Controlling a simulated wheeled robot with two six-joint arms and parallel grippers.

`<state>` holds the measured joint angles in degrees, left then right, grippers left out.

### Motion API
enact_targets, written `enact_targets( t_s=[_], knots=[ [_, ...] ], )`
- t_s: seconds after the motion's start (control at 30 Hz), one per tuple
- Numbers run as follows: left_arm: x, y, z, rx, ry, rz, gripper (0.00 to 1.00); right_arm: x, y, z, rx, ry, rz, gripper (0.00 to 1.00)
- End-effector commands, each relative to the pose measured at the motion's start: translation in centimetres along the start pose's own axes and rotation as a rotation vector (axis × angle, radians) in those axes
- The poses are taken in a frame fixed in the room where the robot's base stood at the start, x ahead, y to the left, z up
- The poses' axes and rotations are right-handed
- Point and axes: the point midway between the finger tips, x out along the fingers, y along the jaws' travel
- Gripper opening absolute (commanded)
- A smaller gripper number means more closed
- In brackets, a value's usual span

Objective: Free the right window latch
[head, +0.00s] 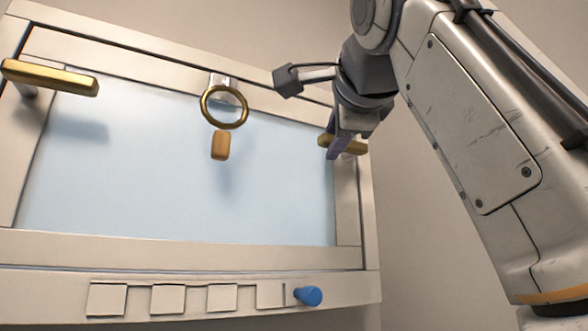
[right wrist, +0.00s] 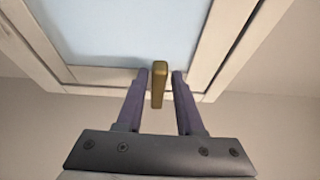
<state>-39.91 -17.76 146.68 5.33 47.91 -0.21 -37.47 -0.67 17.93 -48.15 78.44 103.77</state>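The right window latch (head: 355,147) is a brass bar at the right side of the window frame (head: 347,200). In the right wrist view the latch (right wrist: 158,88) stands end-on between the two purple fingers. My right gripper (head: 336,148) is around the latch, and one finger hides part of it in the head view. In the right wrist view the gripper (right wrist: 159,82) is open, with a narrow gap on each side of the latch. My left gripper is not in view.
A left brass latch (head: 50,78) sticks out at the window's left side. A brass ring (head: 224,124) with a wooden tag (head: 221,146) hangs at the top middle. Below are several square plates (head: 167,299) and a blue knob (head: 308,296). The wall right of the window is bare.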

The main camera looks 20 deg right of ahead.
Motion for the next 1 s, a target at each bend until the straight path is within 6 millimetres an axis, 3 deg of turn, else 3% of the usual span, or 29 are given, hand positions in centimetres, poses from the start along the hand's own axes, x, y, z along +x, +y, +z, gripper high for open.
enact_targets(
  t_s=[0.47,1.0],
  knots=[
    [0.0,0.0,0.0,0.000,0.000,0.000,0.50,-0.3,0.0,0.2,-0.002,-0.006,0.001,0.53],
    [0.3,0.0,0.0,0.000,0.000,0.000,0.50,-3.8,0.0,0.4,-0.005,-0.011,0.001,0.53]
  ],
)
